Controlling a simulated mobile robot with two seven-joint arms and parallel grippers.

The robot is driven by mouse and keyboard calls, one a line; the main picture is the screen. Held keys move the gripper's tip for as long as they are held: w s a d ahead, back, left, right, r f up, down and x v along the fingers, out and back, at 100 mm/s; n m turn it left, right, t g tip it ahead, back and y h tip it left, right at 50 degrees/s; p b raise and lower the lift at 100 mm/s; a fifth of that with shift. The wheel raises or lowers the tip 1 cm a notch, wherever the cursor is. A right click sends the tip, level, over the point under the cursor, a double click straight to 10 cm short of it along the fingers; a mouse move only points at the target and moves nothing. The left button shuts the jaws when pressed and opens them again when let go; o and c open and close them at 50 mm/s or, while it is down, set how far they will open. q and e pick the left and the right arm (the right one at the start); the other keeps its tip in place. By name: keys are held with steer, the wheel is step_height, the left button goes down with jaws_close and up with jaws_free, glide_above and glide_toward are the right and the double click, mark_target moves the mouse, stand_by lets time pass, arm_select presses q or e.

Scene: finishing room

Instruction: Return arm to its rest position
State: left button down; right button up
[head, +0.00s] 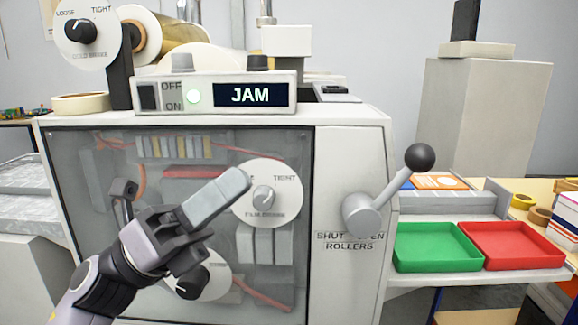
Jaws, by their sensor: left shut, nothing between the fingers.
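My left gripper (234,184) is in front of the laminating machine's clear front panel (85,215), its arm coming in from the lower left. Its fingers are closed together, empty, and point up and right. The fingertips overlap the left edge of the film brake dial (265,196) in the picture; I cannot tell whether they touch it. The hand partly covers a lower dial (205,275) with a black knob. My right gripper is not in view.
The roller lever (392,187) leans up and right, sticking out at the machine's right. Green (437,247) and red (512,245) trays stand on the right-hand table.

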arm_select(q)
steer(key=w+a+f+n+t+y, duration=0.25)
steer(key=f+n+t+y, duration=0.3)
steer(key=f+n, duration=0.35)
steer(key=w+a+f+n+t+y, duration=0.1)
steer(key=a+f+n+t+y, duration=0.25)
steer(key=f+n+y, duration=0.6)
steer(key=w+a+f+n+t+y, duration=0.1)
steer(key=a+f+n+t+y, duration=0.15)
steer(key=f+n+t, duration=0.75)
steer(key=s+a+f+n+g+y, duration=0.2)
steer(key=s+f+n+g, duration=0.4)
steer(key=f, duration=0.5)
steer(key=s+a+f+n+g+y, duration=0.3)
steer(key=s+f+n+g, duration=0.4)
steer(key=s+f, duration=0.4)
steer(key=shift+n+p, duration=0.3)
steer(key=shift+n, duration=0.45)
